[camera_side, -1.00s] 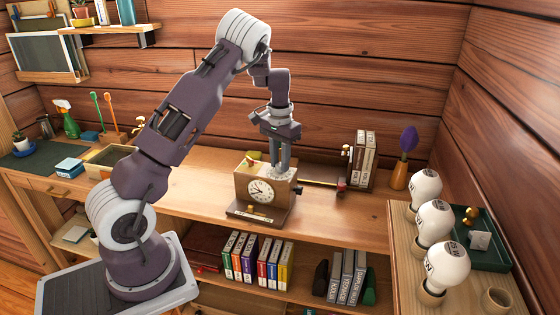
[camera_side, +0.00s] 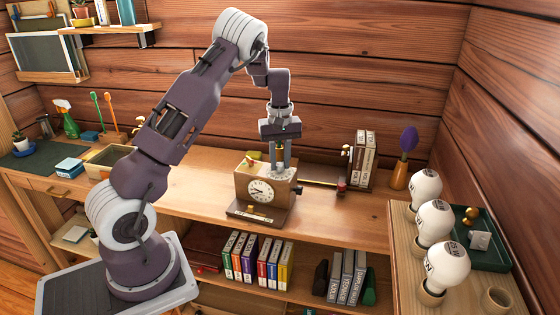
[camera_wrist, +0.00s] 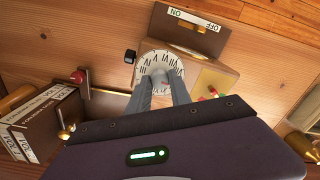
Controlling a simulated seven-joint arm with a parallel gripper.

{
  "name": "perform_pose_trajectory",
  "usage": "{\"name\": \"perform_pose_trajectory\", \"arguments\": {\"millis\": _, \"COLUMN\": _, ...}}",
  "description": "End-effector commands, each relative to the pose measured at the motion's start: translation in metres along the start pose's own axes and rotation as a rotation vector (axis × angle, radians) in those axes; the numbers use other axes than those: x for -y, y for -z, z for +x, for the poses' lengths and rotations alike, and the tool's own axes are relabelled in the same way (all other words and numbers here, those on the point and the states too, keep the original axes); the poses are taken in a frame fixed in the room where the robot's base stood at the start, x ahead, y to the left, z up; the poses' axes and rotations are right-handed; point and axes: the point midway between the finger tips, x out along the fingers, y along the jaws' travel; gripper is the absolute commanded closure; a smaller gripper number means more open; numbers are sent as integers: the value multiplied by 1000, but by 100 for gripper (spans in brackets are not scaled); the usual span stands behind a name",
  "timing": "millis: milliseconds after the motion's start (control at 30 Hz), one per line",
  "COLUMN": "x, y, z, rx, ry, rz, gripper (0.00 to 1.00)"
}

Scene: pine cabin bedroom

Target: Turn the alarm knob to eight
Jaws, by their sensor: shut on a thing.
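The wooden alarm clock (camera_side: 244,188) stands upright on the bench, its round white face (camera_side: 261,190) towards the side camera. A white dial with Roman numerals (camera_wrist: 147,62) lies on its top, shown in the wrist view. My gripper (camera_side: 279,167) points straight down over this dial. In the wrist view my gripper (camera_wrist: 162,84) has its two grey fingers close together near the dial's middle, shut on the alarm knob. The fingers hide the knob and some numerals, so its pointing direction cannot be read.
An ON/OFF plate (camera_wrist: 190,18) with a brass slider juts from the clock's front. A small black side knob (camera_wrist: 130,56) and a red-ended fitting (camera_side: 341,187) are nearby. Books (camera_side: 363,158) stand right of the clock.

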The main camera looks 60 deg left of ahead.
Motion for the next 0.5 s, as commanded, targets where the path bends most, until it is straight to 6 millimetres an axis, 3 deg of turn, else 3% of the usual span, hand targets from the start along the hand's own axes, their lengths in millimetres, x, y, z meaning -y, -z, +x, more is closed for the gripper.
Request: {"name": "perform_pose_trajectory", "arguments": {"millis": 500, "x": 0, "y": 0, "z": 0, "rx": 0, "ry": -1, "rz": -421, "gripper": 100}}
